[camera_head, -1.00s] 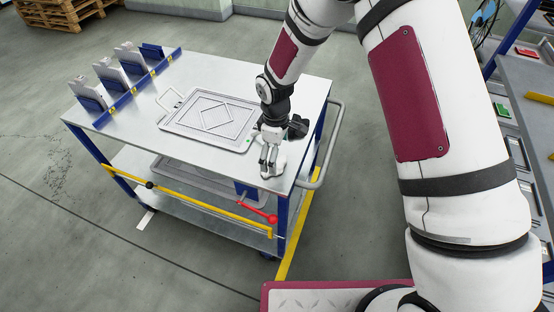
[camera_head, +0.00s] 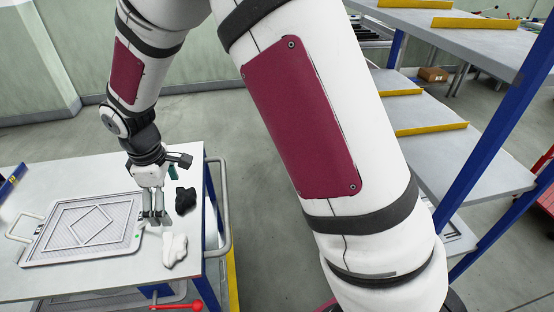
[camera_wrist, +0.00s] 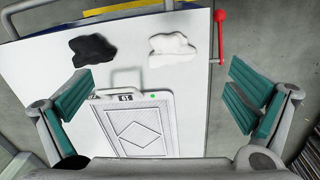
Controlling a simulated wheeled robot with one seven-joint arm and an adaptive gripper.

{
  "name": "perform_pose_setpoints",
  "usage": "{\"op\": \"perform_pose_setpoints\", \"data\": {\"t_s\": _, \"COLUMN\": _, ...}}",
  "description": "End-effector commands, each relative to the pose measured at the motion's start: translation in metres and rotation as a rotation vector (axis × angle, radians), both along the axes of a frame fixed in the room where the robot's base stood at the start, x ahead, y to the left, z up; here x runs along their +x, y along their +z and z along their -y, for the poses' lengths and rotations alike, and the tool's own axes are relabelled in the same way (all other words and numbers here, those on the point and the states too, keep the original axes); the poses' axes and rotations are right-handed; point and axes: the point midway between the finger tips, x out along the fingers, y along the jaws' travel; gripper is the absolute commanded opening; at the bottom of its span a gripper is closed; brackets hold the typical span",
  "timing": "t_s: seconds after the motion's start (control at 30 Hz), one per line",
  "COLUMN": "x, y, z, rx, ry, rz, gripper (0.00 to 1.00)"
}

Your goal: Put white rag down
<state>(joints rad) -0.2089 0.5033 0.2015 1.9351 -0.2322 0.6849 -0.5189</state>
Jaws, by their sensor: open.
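The white rag (camera_head: 175,249) lies crumpled on the cart top (camera_head: 110,178), near its right front edge. It also shows in the wrist view (camera_wrist: 172,46), lying flat on the metal surface. My gripper (camera_head: 154,220) is above the cart, just up and left of the rag in the head view, apart from it. In the wrist view its teal-padded fingers (camera_wrist: 158,100) are spread wide, with nothing held between them.
A black rag (camera_head: 185,200) lies behind the white one. A grey tray (camera_head: 85,228) with a diamond pattern lies to the left. A red-handled lever (camera_wrist: 220,30) and a rail (camera_head: 222,200) are at the cart's edge. Shelving (camera_head: 420,90) stands at right.

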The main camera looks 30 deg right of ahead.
Motion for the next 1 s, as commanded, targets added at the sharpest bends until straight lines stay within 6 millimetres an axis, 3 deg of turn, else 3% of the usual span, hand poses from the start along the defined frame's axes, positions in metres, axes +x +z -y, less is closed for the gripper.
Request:
{"op": "perform_pose_setpoints", "data": {"t_s": 0.03, "x": -0.004, "y": 0.027, "z": 0.014, "rx": 0.001, "ry": -0.051, "rz": 0.033, "gripper": 1.0}}
{"op": "perform_pose_setpoints", "data": {"t_s": 0.2, "x": -0.03, "y": 0.093, "z": 0.054, "rx": 0.012, "ry": -0.234, "rz": 0.11, "gripper": 1.0}}
{"op": "perform_pose_setpoints", "data": {"t_s": 0.5, "x": -0.103, "y": 0.178, "z": 0.115, "rx": 0.078, "ry": -0.562, "rz": 0.235, "gripper": 1.0}}
{"op": "perform_pose_setpoints", "data": {"t_s": 0.73, "x": -0.171, "y": 0.213, "z": 0.147, "rx": 0.17, "ry": -0.804, "rz": 0.321, "gripper": 1.0}}
{"op": "perform_pose_setpoints", "data": {"t_s": 0.9, "x": -0.215, "y": 0.221, "z": 0.16, "rx": 0.245, "ry": -0.95, "rz": 0.364, "gripper": 1.0}}
{"op": "perform_pose_setpoints", "data": {"t_s": 1.0, "x": -0.23, "y": 0.222, "z": 0.164, "rx": 0.279, "ry": -1.005, "rz": 0.379, "gripper": 1.0}}
